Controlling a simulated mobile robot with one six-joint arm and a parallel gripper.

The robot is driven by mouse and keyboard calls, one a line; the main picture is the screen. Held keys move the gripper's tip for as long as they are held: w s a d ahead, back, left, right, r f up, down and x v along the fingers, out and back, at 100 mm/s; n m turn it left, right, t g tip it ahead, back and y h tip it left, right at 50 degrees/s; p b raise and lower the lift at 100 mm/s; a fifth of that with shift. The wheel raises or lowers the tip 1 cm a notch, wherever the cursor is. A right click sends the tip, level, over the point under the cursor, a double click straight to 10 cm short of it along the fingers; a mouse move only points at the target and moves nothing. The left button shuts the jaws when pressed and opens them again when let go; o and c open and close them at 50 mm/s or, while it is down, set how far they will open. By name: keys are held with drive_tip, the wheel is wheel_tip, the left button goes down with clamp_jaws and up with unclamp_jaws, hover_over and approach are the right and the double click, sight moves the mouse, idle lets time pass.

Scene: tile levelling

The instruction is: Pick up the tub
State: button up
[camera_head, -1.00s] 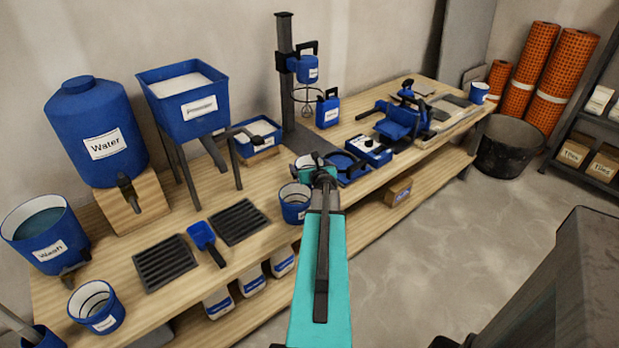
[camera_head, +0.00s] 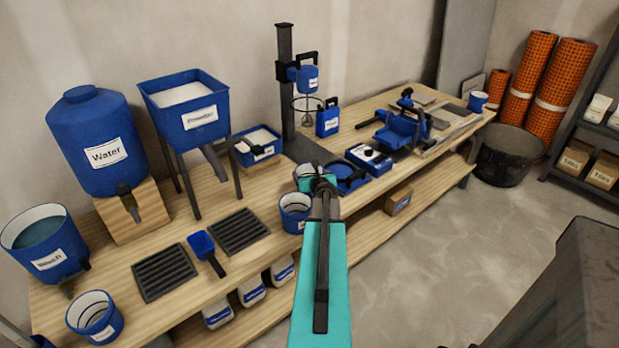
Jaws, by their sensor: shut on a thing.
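My gripper (camera_head: 318,184) is at the middle of the picture, over the front part of the workbench, seen from behind along my teal arm. A small tub with a pale rim (camera_head: 303,170) shows just beyond it, mostly hidden by the gripper. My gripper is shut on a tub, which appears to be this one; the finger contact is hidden. Whether the tub touches the bench cannot be told. Another blue tub with a white inside (camera_head: 294,214) stands upright close by, to the left and nearer me.
The wooden bench (camera_head: 225,285) holds a water tank (camera_head: 98,150), a hopper (camera_head: 187,110), a wash bucket (camera_head: 45,245), a blue scoop (camera_head: 205,250), a mixer stand (camera_head: 285,80) and a blue tray (camera_head: 347,176).

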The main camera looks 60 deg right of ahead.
drive_tip(key=shift+r, duration=0.55)
drive_tip(key=s+f+p+v, duration=0.1)
drive_tip(key=p+v, duration=0.4)
drive_tip(key=v, duration=0.3)
drive_tip(key=s+d+f+p+v, duration=0.1)
drive_tip(key=p+v, duration=0.5)
drive_tip(key=v, duration=0.1)
drive_tip(key=shift+s, duration=0.6)
drive_tip(key=shift+a+f, duration=0.15)
drive_tip(key=shift+a, duration=0.05)
drive_tip(key=shift+s, duration=0.1)
idle(0.5)
